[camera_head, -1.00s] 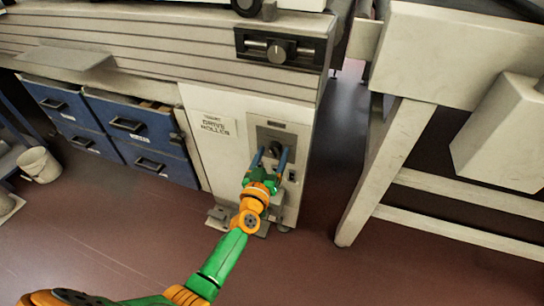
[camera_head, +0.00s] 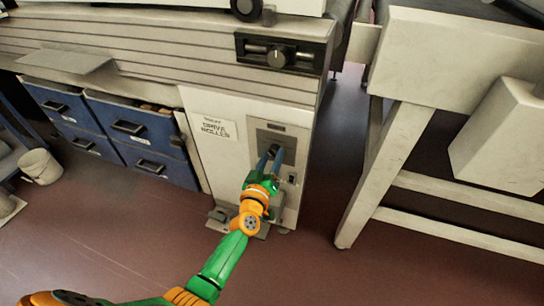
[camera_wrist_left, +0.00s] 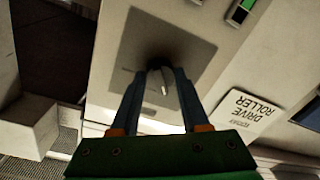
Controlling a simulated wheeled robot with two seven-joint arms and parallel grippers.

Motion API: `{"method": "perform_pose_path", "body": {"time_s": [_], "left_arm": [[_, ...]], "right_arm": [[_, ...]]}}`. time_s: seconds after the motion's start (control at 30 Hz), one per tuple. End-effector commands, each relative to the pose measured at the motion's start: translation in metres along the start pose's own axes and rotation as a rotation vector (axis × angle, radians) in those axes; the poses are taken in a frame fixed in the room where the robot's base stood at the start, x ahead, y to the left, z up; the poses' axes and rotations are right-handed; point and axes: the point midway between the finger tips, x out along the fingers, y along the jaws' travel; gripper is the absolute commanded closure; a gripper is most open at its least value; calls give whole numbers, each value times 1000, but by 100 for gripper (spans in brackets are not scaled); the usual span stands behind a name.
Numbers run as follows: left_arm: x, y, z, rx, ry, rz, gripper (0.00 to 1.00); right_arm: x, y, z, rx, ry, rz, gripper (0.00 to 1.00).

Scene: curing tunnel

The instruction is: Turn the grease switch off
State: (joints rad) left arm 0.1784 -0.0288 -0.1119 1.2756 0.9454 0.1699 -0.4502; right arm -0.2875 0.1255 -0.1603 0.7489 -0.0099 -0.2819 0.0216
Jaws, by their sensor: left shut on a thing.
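The switch is a small knob on a grey plate (camera_head: 292,136) on the front of the white cabinet (camera_head: 212,157). The plate also shows in the left wrist view (camera_wrist_left: 138,42). My left gripper (camera_head: 273,152) reaches up to the plate with its blue fingers drawn together on the knob. In the left wrist view, the fingertips (camera_wrist_left: 159,74) meet around the knob (camera_wrist_left: 164,88), whose pale pointer edge shows between them. The fingers hide much of the knob in the head view. My right gripper is in neither view.
A "DRIVE ROLLER" label (camera_head: 215,128) is left of the plate. Blue drawers (camera_head: 133,130) and a white bucket (camera_head: 40,166) stand further left. Another dial (camera_head: 277,54) sits above. A white frame leg (camera_head: 385,170) stands right, with open floor between.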

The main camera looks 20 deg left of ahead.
Motion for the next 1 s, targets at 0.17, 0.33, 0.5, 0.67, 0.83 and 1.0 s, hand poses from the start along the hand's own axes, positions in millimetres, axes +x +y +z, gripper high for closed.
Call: {"method": "perform_pose_path", "body": {"time_s": [0.17, 0.33, 0.5, 0.67, 0.83, 1.0], "left_arm": [[0, 0, 0, -150, -12, -3, 100], [0, 0, 0, -281, -19, -5, 100], [0, 0, 1, -385, -25, -6, 100], [0, 0, 1, -452, -30, -7, 100], [0, 0, 1, -493, -33, -7, 100], [0, 0, 1, -509, -34, -8, 100]], "right_arm": [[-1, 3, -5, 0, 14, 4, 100], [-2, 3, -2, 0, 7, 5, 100], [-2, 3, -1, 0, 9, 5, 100], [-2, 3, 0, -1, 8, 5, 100], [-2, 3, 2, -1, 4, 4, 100], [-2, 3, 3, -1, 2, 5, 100]]}}
